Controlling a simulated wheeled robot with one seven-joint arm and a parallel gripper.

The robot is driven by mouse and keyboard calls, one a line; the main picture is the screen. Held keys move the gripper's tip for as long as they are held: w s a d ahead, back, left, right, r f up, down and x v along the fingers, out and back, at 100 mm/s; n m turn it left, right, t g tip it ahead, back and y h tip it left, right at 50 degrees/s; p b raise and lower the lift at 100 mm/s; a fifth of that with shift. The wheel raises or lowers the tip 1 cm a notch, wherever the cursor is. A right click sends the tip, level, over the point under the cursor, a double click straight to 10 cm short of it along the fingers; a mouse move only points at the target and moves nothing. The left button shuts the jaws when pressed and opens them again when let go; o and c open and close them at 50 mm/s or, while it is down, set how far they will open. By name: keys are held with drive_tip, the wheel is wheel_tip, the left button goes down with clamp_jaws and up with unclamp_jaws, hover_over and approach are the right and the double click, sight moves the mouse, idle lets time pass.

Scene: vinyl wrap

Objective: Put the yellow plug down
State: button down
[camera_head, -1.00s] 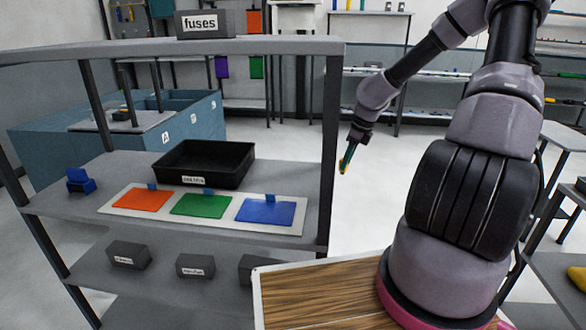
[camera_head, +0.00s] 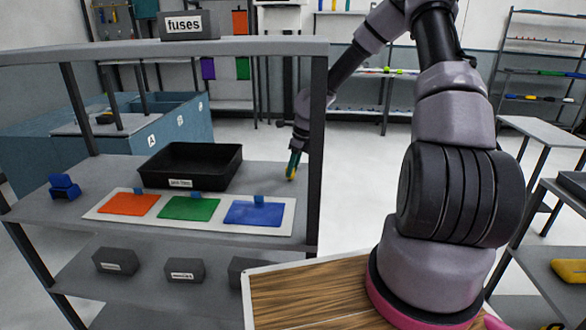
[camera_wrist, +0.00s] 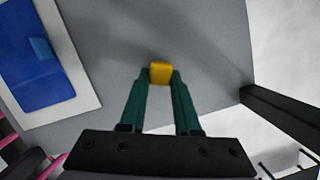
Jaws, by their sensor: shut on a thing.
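The yellow plug (camera_wrist: 160,73) is a small block between the two green fingertips of my gripper (camera_wrist: 158,80) in the wrist view. My gripper is shut on it. In the head view my gripper (camera_head: 292,168) points down over the right end of the grey shelf board (camera_head: 120,163), just left of the front right post. The plug shows there only as a small yellow spot (camera_head: 290,178) at the fingertips. I cannot tell whether the plug touches the shelf.
A white board with orange, green and blue panels (camera_head: 255,214) lies left of my gripper. A black tray (camera_head: 190,178) stands behind it and a blue holder (camera_head: 64,187) at far left. The shelf post (camera_head: 316,150) stands close on the right. Bare shelf lies beneath my gripper.

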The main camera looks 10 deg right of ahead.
drive_tip(key=c, duration=0.6)
unclamp_jaws()
drive_tip(key=w+v, duration=0.1)
drive_tip(key=v, duration=0.4)
drive_tip(key=s+d, duration=0.8)
drive_tip(key=d, duration=0.1)
drive_tip(key=shift+s+d, duration=0.15)
drive_tip(key=shift+s, duration=0.2)
